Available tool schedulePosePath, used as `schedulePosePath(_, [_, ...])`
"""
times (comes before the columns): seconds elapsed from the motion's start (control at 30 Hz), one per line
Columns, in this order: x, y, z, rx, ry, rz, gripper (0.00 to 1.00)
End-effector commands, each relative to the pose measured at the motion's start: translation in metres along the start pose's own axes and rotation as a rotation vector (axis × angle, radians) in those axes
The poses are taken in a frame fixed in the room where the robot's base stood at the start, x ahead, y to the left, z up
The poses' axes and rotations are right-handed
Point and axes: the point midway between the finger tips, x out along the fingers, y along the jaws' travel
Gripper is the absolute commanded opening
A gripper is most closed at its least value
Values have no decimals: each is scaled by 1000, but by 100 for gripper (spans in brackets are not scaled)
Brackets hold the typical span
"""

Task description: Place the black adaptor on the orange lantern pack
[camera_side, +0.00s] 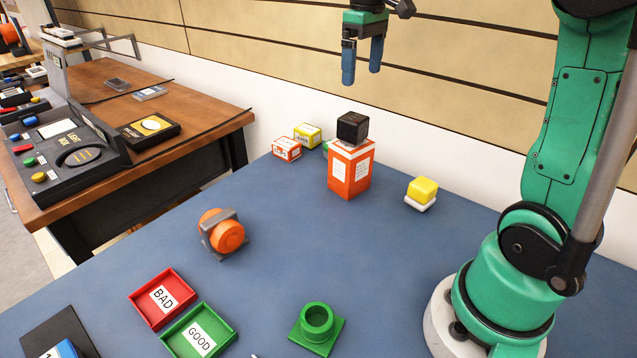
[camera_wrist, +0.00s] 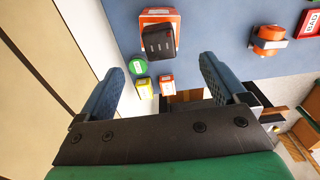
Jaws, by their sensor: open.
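The black adaptor (camera_side: 352,128) is a small black cube resting on top of the orange lantern pack (camera_side: 349,174), an upright orange box with white labels. In the wrist view the black adaptor (camera_wrist: 159,41) covers part of the orange lantern pack (camera_wrist: 157,14). My gripper (camera_side: 362,78) is above and apart from the adaptor, with its two blue fingers spread and nothing between them. The fingers also show in the wrist view (camera_wrist: 168,85), open and empty.
Small orange-white (camera_side: 287,149) and yellow (camera_side: 308,135) boxes stand behind left of the pack. A yellow-topped block (camera_side: 422,194) is to its right. An orange roll on a grey holder (camera_side: 224,234), red BAD tray (camera_side: 163,299), green GOOD tray (camera_side: 199,335) and green fixture (camera_side: 317,325) are in front.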

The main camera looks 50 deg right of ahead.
Motion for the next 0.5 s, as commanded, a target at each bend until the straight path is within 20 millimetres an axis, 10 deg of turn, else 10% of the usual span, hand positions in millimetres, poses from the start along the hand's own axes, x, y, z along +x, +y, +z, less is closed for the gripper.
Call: schedulePosePath(0.5, [76, -136, 38, -8, 519, 29, 92])
